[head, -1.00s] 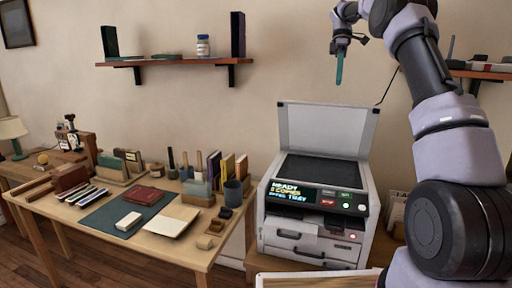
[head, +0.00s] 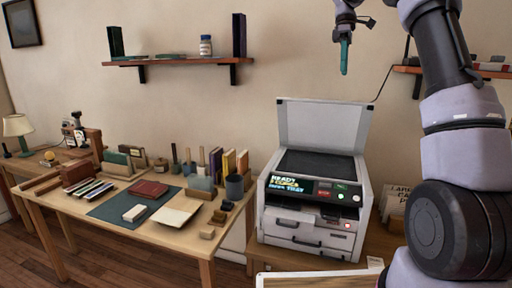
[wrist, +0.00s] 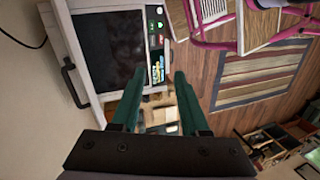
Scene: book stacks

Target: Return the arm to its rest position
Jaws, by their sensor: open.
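My gripper (head: 345,58) is raised high in front of the wall, above the copier, with its teal fingers pointing down. In the wrist view its two teal fingers (wrist: 158,98) stand apart with nothing between them. My arm reaches up along the right side of the head view and bends over at the top. The copier (head: 310,215) stands below with its lid up, clear of the gripper. The copier's dark glass and lit panel also show in the wrist view (wrist: 108,50).
A wooden desk (head: 60,208) with books, a green mat and paper stands at left. A wall shelf (head: 175,62) holds books and a jar. Another shelf (head: 405,69) is behind my arm at right. A pink-framed chair or rack (wrist: 215,44) and a striped rug (wrist: 258,75) show in the wrist view.

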